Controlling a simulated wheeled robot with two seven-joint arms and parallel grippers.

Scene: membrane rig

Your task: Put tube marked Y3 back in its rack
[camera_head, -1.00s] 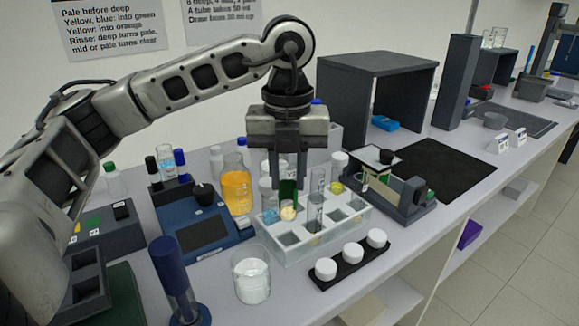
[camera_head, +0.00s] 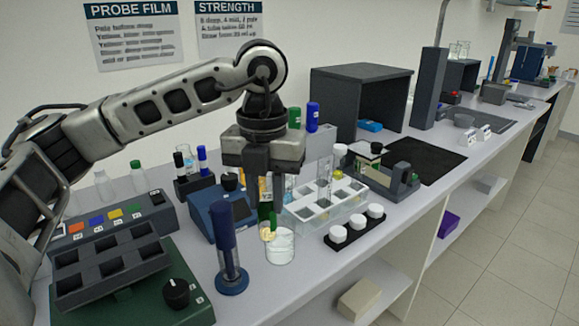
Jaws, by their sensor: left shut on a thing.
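My left gripper (camera_head: 267,200) points down and is shut on a tube (camera_head: 268,234), which shows green with a pale yellow lower end. The fingers hide most of the tube, and I cannot read its mark. The tube's lower end overlaps the rim of a clear glass beaker (camera_head: 281,249); I cannot tell whether it is inside or behind it. The white rack (camera_head: 330,219) stands to the right of the gripper, with square openings and a clear tube (camera_head: 324,183) standing in it. My right gripper is not in view.
A dark blue post (camera_head: 226,245) stands left of the beaker. A black holder with white caps (camera_head: 375,211) lies in front of the rack. A green-based device (camera_head: 150,302) fills the front left. A grey box (camera_head: 360,85) stands behind. A black mat (camera_head: 430,160) is clear.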

